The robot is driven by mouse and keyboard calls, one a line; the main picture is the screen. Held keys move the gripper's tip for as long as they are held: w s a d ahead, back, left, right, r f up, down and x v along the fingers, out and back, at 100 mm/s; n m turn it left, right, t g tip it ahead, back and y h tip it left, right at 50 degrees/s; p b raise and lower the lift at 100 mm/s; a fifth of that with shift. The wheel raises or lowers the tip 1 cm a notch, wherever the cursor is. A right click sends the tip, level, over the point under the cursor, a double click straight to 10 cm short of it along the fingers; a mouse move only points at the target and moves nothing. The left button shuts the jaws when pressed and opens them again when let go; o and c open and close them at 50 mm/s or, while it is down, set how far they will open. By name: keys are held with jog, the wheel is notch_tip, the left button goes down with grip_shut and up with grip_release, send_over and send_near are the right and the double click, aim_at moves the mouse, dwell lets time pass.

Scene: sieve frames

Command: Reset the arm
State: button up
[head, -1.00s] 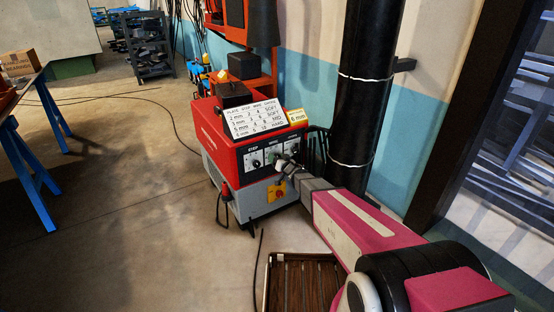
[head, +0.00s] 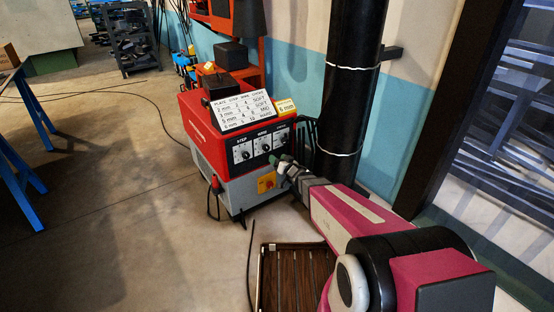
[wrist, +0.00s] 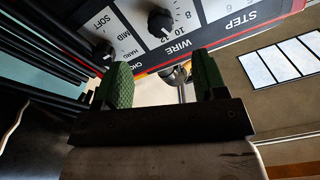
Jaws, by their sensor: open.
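My gripper (head: 283,163) is at the end of my pink arm, just in front of the right part of the control panel on a red and grey machine (head: 228,150). In the wrist view my gripper (wrist: 160,85) shows two green pads spread apart, with nothing held between them. The panel (wrist: 190,30) there has a WIRE knob (wrist: 161,22) and a choke knob (wrist: 104,50) with SOFT, MID and HARD marks. The panel lies beyond the fingertips. In the head view STEP, WIRE and a third knob show in a row.
A settings chart (head: 240,110) and a yellow 6 mm card (head: 286,107) stand on the machine. A black column (head: 350,90) is close on the right. A slatted wooden crate (head: 262,285) lies on the floor below my arm. Open floor (head: 110,230) spreads to the left.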

jog(key=s+d+m+g+h, duration=0.45)
jog(key=d+h, duration=0.55)
jog(key=d, duration=0.4)
jog(key=s+d+r+g, duration=0.1)
jog(key=s+g, duration=0.4)
jog(key=s, duration=0.5)
jog(key=s+d+r+n+g, duration=0.1)
jog(key=s+g, duration=0.4)
jog(key=s, duration=0.5)
jog(key=shift+s+d+r, duration=0.25)
jog(key=shift+d+r, duration=0.25)
jog(key=shift+d, duration=0.25)
jog(key=shift+g, duration=0.25)
